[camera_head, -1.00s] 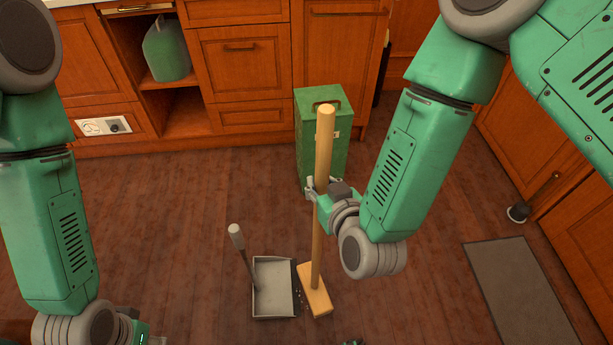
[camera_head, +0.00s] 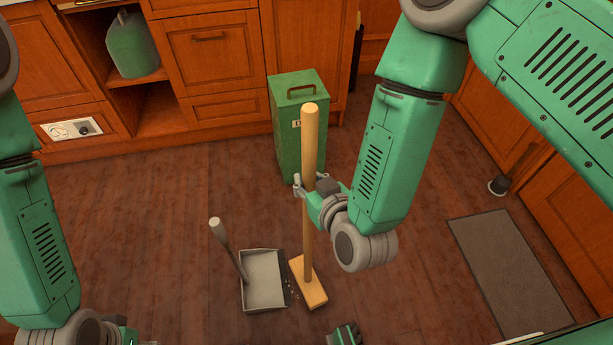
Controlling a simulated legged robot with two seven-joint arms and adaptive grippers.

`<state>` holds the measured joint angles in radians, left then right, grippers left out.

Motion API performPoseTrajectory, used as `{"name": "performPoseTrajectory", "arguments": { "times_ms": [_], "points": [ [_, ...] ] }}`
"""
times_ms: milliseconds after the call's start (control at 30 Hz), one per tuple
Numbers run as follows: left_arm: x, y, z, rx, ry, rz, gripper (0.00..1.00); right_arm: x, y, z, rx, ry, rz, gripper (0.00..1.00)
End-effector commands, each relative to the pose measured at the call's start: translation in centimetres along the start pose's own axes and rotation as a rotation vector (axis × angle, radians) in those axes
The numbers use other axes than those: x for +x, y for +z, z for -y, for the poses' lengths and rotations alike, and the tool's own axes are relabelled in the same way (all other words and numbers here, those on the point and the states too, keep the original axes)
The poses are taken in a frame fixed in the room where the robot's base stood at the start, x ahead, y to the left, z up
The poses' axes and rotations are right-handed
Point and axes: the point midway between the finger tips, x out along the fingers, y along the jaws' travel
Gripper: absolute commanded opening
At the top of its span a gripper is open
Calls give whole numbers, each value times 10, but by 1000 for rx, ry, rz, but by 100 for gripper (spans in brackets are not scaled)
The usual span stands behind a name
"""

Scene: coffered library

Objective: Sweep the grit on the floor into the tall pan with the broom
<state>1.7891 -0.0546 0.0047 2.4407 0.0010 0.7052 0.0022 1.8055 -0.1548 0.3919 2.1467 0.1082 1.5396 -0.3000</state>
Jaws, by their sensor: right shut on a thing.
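The broom (camera_head: 309,140) stands nearly upright, with its pale wooden head (camera_head: 309,284) on the floor. My right gripper (camera_head: 303,190) is shut on the broom's handle about midway down. The tall pan (camera_head: 264,282) is a grey dustpan with a long upright handle, lying on the floor left of the broom head. Small bits of grit (camera_head: 291,290) lie in the narrow gap between the pan's right edge and the broom head. My left arm comes in at the left, and its gripper's fingers cannot be made out at the bottom edge.
A tall green bin (camera_head: 297,105) stands behind the broom by the wooden cabinets. A green jug (camera_head: 132,46) sits in an open shelf. A grey mat (camera_head: 508,270) lies at right, and a dark plunger-like thing (camera_head: 498,187) stands by the right cabinet. Floor to the left is clear.

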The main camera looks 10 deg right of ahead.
Motion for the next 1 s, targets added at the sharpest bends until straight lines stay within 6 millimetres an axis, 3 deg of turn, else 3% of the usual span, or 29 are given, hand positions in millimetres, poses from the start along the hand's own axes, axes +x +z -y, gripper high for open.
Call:
{"name": "performPoseTrajectory", "arguments": {
  "times_ms": [1000],
  "points": [
    [5, 0, 0, 0, 0, 0, 40, 5, 7, 1, 0, -1, -3, 0]
  ]
}}
